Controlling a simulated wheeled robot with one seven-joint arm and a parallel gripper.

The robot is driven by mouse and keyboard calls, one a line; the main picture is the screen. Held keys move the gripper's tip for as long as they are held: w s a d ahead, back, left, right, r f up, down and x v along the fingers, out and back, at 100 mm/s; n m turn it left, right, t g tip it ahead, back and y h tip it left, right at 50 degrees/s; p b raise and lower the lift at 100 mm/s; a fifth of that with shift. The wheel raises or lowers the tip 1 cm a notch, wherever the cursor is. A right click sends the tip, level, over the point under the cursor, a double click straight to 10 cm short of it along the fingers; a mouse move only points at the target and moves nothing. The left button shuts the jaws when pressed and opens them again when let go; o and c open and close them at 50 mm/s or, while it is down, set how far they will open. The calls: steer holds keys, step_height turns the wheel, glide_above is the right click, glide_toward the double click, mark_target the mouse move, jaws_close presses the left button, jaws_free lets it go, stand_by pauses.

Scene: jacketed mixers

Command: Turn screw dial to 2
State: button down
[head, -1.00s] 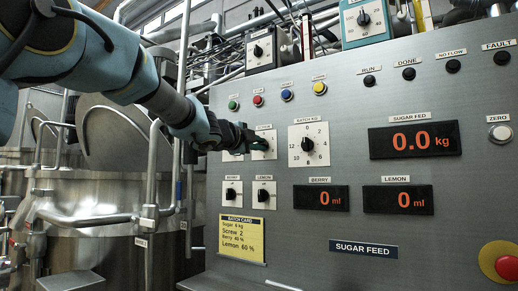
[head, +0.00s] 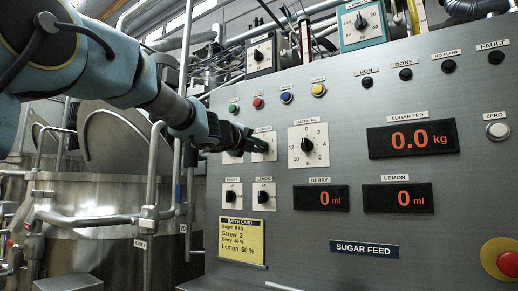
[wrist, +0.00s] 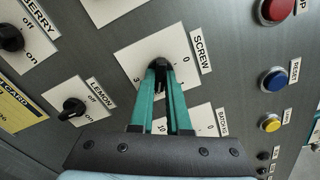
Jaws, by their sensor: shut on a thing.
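The screw dial is a white square plate (wrist: 128,56) labelled SCREW, with 0 and 3 legible on its scale. Its black knob (wrist: 158,66) sits between the teal fingertips of my gripper (wrist: 160,72), which is shut on it. The fingers hide part of the plate and some figures, and I cannot tell which figure the knob points at. In the head view my gripper (head: 258,143) reaches the dial plate (head: 265,154) from the left. The yellow batch card (head: 242,241) reads Sugar 6 kg, Screw 2, Berry 40 %, Lemon 60 %.
The batch kg dial (head: 308,146) is close on the right. The berry switch (head: 232,196) and lemon switch (head: 264,193) are just below. Coloured buttons, such as a blue one (head: 286,98), run above. A red stop button (head: 502,259) is at lower right. Steel mixers (head: 90,240) stand left.

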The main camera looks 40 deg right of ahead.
steer(key=shift+f, duration=0.1)
stand_by(0.3)
steer(key=c, duration=0.9)
jaws_free()
steer(key=shift+a, duration=0.1)
steer(key=b+v, duration=0.1)
steer(key=v, duration=0.9)
steer(key=shift+s+a+b, duration=0.1)
steer(key=shift+a+b, duration=0.2)
steer(key=shift+b, duration=0.05)
